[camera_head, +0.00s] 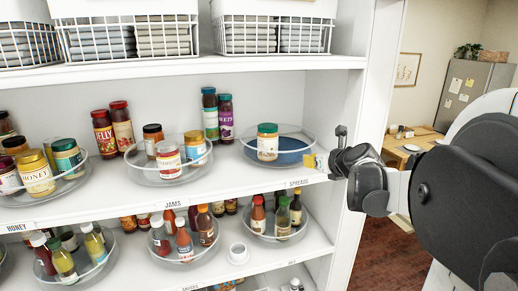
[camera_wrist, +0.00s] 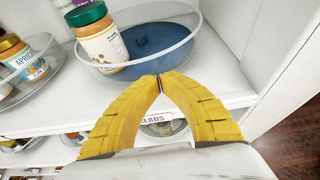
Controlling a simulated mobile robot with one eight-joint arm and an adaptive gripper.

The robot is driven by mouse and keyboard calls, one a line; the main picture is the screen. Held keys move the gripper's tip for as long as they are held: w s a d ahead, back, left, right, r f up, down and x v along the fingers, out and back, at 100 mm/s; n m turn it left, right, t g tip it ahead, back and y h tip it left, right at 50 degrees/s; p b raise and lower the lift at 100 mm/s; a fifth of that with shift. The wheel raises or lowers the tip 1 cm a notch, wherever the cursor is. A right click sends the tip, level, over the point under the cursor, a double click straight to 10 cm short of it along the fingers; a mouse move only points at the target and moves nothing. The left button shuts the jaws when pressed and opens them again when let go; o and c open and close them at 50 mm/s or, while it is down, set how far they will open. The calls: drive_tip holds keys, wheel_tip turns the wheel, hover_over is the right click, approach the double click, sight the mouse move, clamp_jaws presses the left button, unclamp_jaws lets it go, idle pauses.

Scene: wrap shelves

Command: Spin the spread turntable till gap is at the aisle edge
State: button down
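The spread turntable (camera_head: 247,153) is a clear round tray on the middle shelf, above a label reading SPREADS (camera_head: 298,183). It also shows in the wrist view (camera_wrist: 197,45). One green-lidded jar (camera_head: 267,143) stands on its left front part, also in the wrist view (camera_wrist: 100,35). A bare blue patch (camera_head: 293,150) covers the floor of the tray beside the jar, mostly to its right; it shows in the wrist view (camera_wrist: 155,40). My gripper (camera_wrist: 160,77) has its yellow fingertips together, with nothing seen between them. They are at the tray's front rim; contact is unclear.
The jams turntable (camera_head: 150,177) with several jars stands to the left, and the honey turntable (camera_head: 65,182) farther left. Two tall jars (camera_head: 217,117) stand behind. The shelf's white side panel (camera_head: 345,110) is close on the right. Turntables with bottles fill the shelf below.

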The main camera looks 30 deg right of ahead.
sight(289, 157)
drive_tip(key=shift+w, duration=0.2)
drive_tip(key=shift+w, duration=0.35)
drive_tip(key=shift+w+b, duration=0.35)
drive_tip(key=shift+w, duration=0.7)
drive_tip(key=shift+a, duration=0.2)
drive_tip(key=shift+a, duration=1)
drive_tip(key=shift+w+a, duration=0.25)
drive_tip(key=shift+a, duration=0.3)
drive_tip(key=shift+w+a, duration=0.25)
drive_tip(key=shift+a, duration=0.25)
